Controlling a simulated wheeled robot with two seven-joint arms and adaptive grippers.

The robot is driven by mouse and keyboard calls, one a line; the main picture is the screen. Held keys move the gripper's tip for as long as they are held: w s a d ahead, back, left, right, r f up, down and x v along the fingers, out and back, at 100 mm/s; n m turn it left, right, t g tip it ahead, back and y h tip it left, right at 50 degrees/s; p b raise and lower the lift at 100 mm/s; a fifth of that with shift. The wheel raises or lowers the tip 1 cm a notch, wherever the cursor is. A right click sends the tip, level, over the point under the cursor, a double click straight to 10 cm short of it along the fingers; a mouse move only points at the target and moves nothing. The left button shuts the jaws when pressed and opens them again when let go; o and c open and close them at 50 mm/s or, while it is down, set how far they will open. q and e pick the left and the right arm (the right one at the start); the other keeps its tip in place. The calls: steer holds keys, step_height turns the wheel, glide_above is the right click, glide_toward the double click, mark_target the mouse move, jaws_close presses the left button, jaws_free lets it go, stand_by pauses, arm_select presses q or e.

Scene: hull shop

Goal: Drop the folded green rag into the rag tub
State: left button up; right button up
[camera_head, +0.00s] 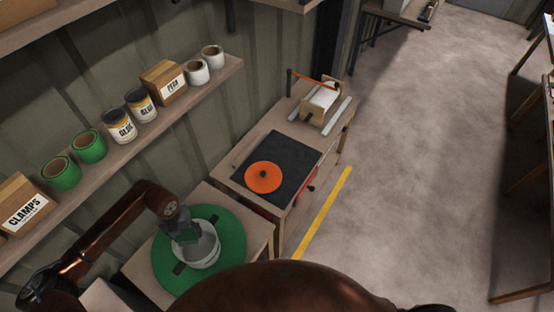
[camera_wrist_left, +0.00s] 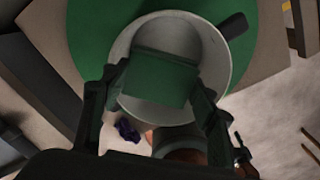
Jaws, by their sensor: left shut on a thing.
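The folded green rag (camera_wrist_left: 158,80) is between the fingers of my left gripper (camera_wrist_left: 158,100), which is shut on it. In the head view the left gripper (camera_head: 187,232) is over the white rag tub (camera_head: 208,252), with the rag at the tub's opening. In the wrist view the tub (camera_wrist_left: 122,50) shows its pale inside around the rag. Whether the rag touches the tub's wall or floor I cannot tell. The tub stands on a round green mat (camera_head: 228,222). My right gripper is not in view.
A bench with a black mat (camera_head: 300,158) and an orange disc (camera_head: 263,177) stands beyond the tub. A wall shelf (camera_head: 160,120) with cans, green rolls and boxes runs above the left arm. The floor to the right (camera_head: 420,180) is clear.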

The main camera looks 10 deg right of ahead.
arm_select(q)
steer(key=shift+a+f+b, duration=0.1)
steer(key=shift+f+b, duration=0.2)
steer(key=shift+f, duration=0.55)
steer(key=o, duration=1.2)
step_height(320, 180, up, 12)
